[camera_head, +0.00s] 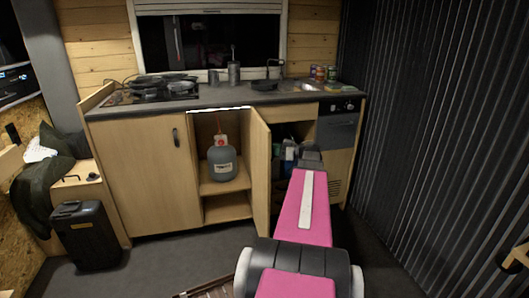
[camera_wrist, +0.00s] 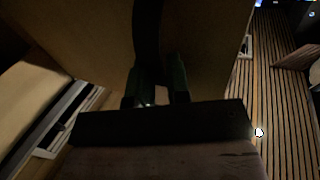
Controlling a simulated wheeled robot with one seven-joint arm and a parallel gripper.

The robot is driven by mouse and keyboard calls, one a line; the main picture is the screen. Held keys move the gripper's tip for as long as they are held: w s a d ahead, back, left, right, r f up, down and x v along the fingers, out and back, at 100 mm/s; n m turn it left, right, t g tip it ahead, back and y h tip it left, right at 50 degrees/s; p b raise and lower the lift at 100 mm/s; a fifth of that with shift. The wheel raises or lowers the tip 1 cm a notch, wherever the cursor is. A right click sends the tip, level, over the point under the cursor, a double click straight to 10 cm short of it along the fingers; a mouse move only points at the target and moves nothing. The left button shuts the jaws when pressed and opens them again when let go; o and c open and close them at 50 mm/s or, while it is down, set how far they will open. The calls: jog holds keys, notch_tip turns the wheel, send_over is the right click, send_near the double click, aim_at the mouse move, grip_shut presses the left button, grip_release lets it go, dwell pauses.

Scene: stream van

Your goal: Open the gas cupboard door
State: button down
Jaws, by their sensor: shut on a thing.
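The gas cupboard door (camera_head: 261,172) stands swung wide out from the counter front, seen nearly edge-on. A grey-green gas bottle (camera_head: 222,164) with a red top stands on the shelf inside the open cupboard. My gripper (camera_head: 304,158) is on the right side of the door, partly hidden by my pink arm. In the wrist view the pale door panel (camera_wrist: 210,50) fills the upper middle. There my gripper's fingers (camera_wrist: 157,88) are closed around the dark door handle (camera_wrist: 147,35). The handle is hidden in the head view.
Right of the door, an opening under the counter (camera_head: 235,97) holds bottles (camera_head: 290,152), partly behind my arm. A closed cupboard door (camera_head: 150,175) is at the left.

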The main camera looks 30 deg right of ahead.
jog(key=shift+w+d+r, duration=0.15)
jog(key=shift+d, duration=1.1)
jog(key=c, duration=1.3)
grip_release()
jog(key=shift+o, duration=0.2)
jog(key=v, duration=1)
jog(key=shift+s+d, duration=0.2)
jog(key=shift+s, duration=0.1)
